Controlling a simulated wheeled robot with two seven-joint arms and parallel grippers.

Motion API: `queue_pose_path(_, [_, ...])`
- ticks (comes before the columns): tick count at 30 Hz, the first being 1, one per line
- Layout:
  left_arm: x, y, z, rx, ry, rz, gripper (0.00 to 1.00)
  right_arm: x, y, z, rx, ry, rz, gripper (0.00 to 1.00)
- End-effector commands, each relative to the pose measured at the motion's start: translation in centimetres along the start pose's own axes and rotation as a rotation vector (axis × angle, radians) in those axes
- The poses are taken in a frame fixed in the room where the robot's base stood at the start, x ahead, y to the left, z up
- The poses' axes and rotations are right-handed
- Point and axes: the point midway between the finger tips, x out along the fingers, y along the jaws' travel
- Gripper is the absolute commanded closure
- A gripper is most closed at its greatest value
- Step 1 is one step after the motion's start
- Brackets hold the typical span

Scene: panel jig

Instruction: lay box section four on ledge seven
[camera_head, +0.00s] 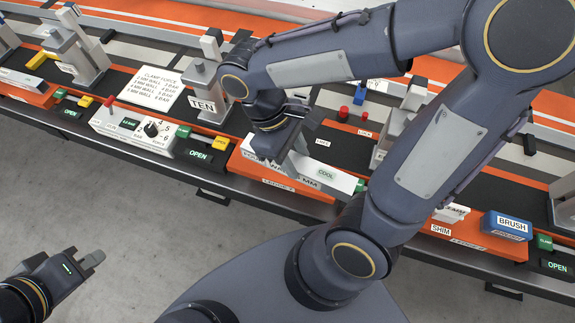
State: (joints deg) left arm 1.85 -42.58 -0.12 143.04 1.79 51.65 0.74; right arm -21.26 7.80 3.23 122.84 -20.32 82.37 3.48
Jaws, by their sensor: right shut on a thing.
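A long white box section (343,184) lies along the front of an orange ledge (250,170) at the middle of the bench. Its label is partly covered by my gripper; "MM" can be read, and a green "COOL" tag shows near its right end. The ledge's front label is too small to read surely. My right gripper (287,157) is shut on the box section, pointing down over its left half. I cannot tell whether the section touches the ledge or hangs just above it. My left gripper (85,266) is off the bench at the lower left, over the floor; its jaw gap is unclear.
A control box with a dial (152,129) and an "OPEN" sign (199,155) stand left of the ledge. A clamp marked "TEN" (203,107) stands behind. A blue brush block (507,226) and a shim label (441,230) are at right. My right arm hides much of the bench.

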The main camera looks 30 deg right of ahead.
Motion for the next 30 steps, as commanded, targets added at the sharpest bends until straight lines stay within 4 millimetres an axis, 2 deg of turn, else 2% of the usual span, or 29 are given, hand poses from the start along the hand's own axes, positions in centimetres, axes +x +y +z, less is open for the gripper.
queue_pose_path(1, [0.8, -0.4, 0.4, 0.000, 0.000, 0.000, 1.00, 1.0, -0.3, 0.9, -0.032, 0.006, 0.015, 0.95])
queue_pose_path(4, [1.2, -0.6, 0.6, 0.000, 0.000, 0.000, 1.00, 1.8, -0.8, 2.5, -0.082, 0.004, 0.035, 0.95])
queue_pose_path(7, [1.4, -0.6, 0.7, 0.000, 0.000, 0.000, 1.00, 2.1, -0.8, 3.1, -0.109, 0.002, 0.044, 0.95])
queue_pose_path(9, [1.4, -0.6, 0.7, 0.000, 0.000, 0.000, 1.00, 2.3, -0.5, 2.8, -0.116, -0.001, 0.046, 0.95])
queue_pose_path(11, [1.4, -0.6, 0.7, 0.000, 0.000, 0.000, 1.00, 2.4, 0.2, 2.1, -0.118, -0.003, 0.046, 0.95])
queue_pose_path(20, [0.9, -0.4, 0.5, 0.000, 0.000, 0.000, 1.00, 3.3, 5.0, -4.2, -0.115, -0.005, 0.044, 0.95])
queue_pose_path(24, [1.0, -0.5, 0.5, 0.000, 0.000, 0.000, 1.00, 5.2, 6.5, -6.9, -0.117, -0.005, 0.044, 0.95])
queue_pose_path(30, [1.0, -0.5, 0.5, 0.000, 0.000, 0.000, 1.00, 6.7, 7.8, -9.1, -0.117, -0.001, 0.046, 0.95])
